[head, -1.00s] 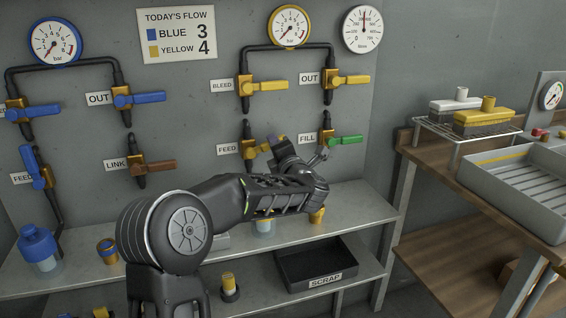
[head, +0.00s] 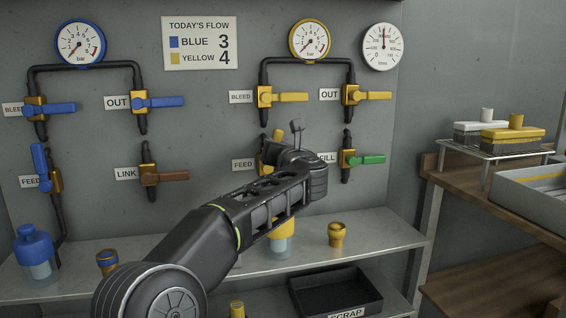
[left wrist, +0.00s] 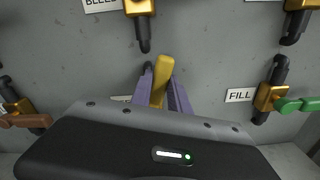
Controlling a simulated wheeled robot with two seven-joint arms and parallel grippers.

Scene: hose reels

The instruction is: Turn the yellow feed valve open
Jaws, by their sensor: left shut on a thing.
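The yellow feed valve (head: 266,152) is on the wall panel beside its FEED label, mostly hidden behind my left arm in the head view. Its yellow handle (left wrist: 162,75) shows in the left wrist view, standing nearly upright. My left gripper (left wrist: 163,95) has one purple finger on each side of this handle and is shut on it. The valve's body is hidden by the gripper in the wrist view. My right gripper is in neither view.
Above is the yellow bleed valve (head: 265,97); to the right is the green fill valve (head: 350,159). The brown link valve (head: 150,175) is to the left. A shelf (head: 375,238) below holds a yellow fitting (head: 337,234). A scrap bin (head: 335,290) stands lower.

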